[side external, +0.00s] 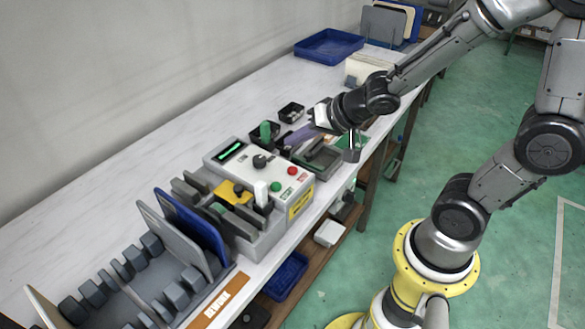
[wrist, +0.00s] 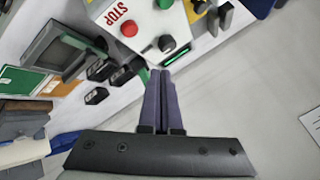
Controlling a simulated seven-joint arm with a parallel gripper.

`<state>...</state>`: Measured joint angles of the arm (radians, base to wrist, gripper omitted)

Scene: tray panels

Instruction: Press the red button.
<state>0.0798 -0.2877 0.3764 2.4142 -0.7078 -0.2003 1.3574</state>
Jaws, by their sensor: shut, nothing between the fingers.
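The red button (side external: 292,170) sits on the sloped white top of a control box (side external: 240,165), beside a green button (side external: 288,191) and a black knob (side external: 259,161). In the wrist view the red button (wrist: 128,28) is at the top, next to the STOP label (wrist: 119,11). My gripper (side external: 287,143) has purple fingers, shut and empty, behind the box on its far side in the side view. In the wrist view my gripper (wrist: 160,71) points toward the box's display edge, apart from the red button. Nothing hides the button.
A grey tray (side external: 322,158) and small black bins (side external: 291,112) lie near my gripper. A fixture with a yellow part (side external: 235,192) stands in front of the box. A slotted rack with upright panels (side external: 190,222) is nearer. The bench's left side (side external: 130,150) is clear.

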